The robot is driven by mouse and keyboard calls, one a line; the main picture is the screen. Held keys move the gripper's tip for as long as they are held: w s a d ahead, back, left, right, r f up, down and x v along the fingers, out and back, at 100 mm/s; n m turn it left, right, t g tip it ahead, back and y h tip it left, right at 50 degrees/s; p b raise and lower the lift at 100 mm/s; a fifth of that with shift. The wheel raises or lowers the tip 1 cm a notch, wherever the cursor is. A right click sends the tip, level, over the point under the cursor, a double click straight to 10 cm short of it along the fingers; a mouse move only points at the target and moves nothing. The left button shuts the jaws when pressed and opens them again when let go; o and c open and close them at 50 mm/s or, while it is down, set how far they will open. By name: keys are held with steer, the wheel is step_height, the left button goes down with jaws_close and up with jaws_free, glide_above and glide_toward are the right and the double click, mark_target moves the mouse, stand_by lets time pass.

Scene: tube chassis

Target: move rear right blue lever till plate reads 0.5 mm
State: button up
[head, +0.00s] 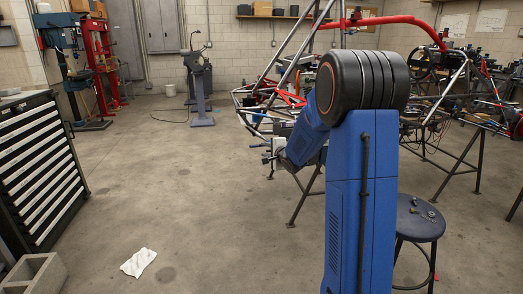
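The tube chassis (287,68), with bare grey and red tubes, stands on legs behind my blue arm. My arm hides much of its middle. No rear right blue lever and no plate with a reading can be made out. A small blue part shows low on the chassis's left end, but I cannot tell what it is. My gripper (268,156) is small at the lower left end of my arm, in front of the chassis's left end. Its fingers are too small to tell open from shut, and I cannot tell whether it touches anything.
A round stool (420,218) with small parts on it stands at the right. A dark drawer cabinet (42,165) and a concrete block (34,274) are at the left. A white cloth (138,262) lies on the floor. A grey pedestal machine (200,95) stands behind.

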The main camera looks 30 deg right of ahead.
steer(key=shift+v, duration=1.6)
